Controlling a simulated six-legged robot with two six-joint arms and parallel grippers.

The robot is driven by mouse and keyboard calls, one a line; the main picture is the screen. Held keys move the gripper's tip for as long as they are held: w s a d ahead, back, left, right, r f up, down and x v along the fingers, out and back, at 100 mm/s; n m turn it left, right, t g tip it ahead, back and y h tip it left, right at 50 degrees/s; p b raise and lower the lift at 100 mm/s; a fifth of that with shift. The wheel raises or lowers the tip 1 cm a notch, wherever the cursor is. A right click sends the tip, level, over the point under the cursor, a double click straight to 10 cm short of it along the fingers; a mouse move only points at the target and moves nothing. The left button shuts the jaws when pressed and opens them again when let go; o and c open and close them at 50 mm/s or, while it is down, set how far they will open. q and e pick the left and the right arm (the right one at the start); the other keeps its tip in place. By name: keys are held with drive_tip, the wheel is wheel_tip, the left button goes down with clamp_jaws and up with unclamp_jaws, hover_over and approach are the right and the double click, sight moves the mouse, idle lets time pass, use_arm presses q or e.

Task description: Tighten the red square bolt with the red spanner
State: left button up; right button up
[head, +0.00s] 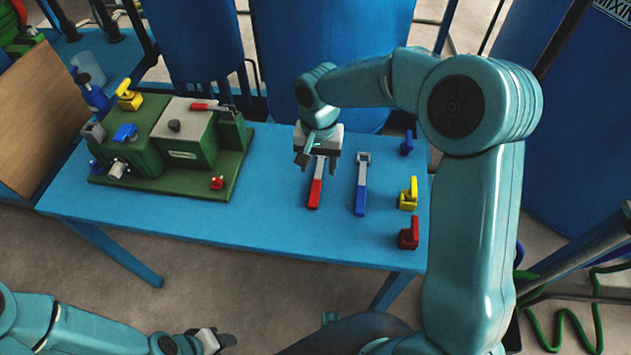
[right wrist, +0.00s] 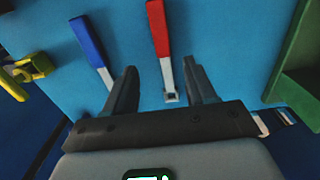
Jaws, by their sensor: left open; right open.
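The red spanner (head: 315,190) lies on the blue table, with a red handle and a grey metal head end. My right gripper (head: 317,160) is open above its head end. In the right wrist view the spanner (right wrist: 158,35) lies between the two spread fingers (right wrist: 161,86), with its metal end nearest the palm; the fingers do not visibly touch it. A small red piece (head: 217,183) on the green machine's base looks like the red bolt; its square shape is too small to confirm. My left gripper (head: 215,342) is open and empty at the bottom, off the table.
A blue-handled spanner (head: 361,192) lies right of the red one. Blue (head: 406,143), yellow (head: 408,195) and red (head: 409,234) pieces stand along the table's right edge. The green machine (head: 190,150) fills the table's left. The front middle of the table is clear.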

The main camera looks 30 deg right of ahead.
sight(316, 183)
drive_tip(key=shift+s+f, duration=0.1)
drive_tip(key=shift+f, duration=0.5)
drive_tip(key=f, duration=0.5)
drive_tip(key=shift+w+a+f, duration=0.1)
drive_tip(key=shift+w+f, duration=0.2)
drive_tip(key=shift+f, duration=0.05)
clamp_jaws()
